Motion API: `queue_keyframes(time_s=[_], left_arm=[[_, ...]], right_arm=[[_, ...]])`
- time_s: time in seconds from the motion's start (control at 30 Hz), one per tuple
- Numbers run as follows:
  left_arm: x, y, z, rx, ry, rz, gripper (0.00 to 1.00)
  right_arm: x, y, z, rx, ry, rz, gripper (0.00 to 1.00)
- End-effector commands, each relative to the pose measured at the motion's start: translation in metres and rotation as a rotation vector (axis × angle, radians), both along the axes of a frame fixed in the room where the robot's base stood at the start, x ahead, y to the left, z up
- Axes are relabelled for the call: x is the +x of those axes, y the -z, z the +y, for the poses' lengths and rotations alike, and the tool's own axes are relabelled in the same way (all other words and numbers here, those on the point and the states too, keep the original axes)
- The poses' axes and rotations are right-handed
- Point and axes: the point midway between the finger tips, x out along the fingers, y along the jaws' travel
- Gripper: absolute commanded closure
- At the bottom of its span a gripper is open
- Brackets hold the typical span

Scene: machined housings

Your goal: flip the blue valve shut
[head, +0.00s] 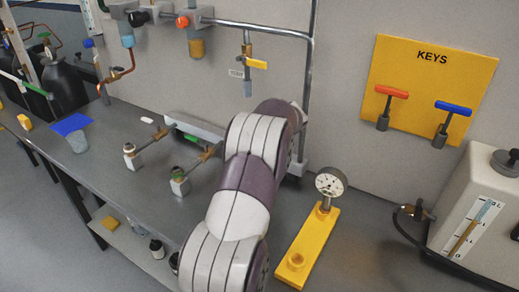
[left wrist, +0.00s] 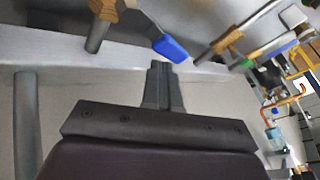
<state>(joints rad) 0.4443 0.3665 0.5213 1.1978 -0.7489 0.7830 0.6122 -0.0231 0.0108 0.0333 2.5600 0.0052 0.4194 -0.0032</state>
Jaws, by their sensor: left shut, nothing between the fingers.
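The blue valve handle (left wrist: 170,48) shows in the left wrist view, just beyond my left fingertips. It slants down to the right from a brass-coloured fitting (left wrist: 104,9). My left gripper (left wrist: 162,66) is shut and empty, its fingertips close below the handle; I cannot tell whether they touch it. In the head view my purple and white arm covers the left gripper, and I cannot make out this handle there. My right gripper is in neither view.
A green handle (head: 190,137) lies by a pale rail on the bench (head: 110,135). A yellow-handled valve (head: 257,64) hangs above. A gauge (head: 330,182) stands on a yellow plate (head: 305,250) right of my arm. A KEYS board (head: 425,65) is on the wall.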

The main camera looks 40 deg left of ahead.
Motion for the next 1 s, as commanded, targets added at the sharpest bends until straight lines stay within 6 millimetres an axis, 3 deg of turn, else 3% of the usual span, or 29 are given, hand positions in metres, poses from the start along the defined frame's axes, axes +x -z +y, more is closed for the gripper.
queue_keyframes(time_s=[0.67, 0.87, 1.0], left_arm=[[-0.002, -0.001, -0.002, 0.000, -0.014, 0.000, 1.00], [-0.004, -0.022, -0.018, 0.001, -0.012, -0.002, 1.00], [-0.007, -0.050, -0.038, 0.001, -0.011, -0.003, 1.00]], right_arm=[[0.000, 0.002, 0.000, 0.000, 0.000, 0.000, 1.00], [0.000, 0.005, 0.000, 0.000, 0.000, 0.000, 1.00], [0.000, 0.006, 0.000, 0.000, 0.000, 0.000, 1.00]])
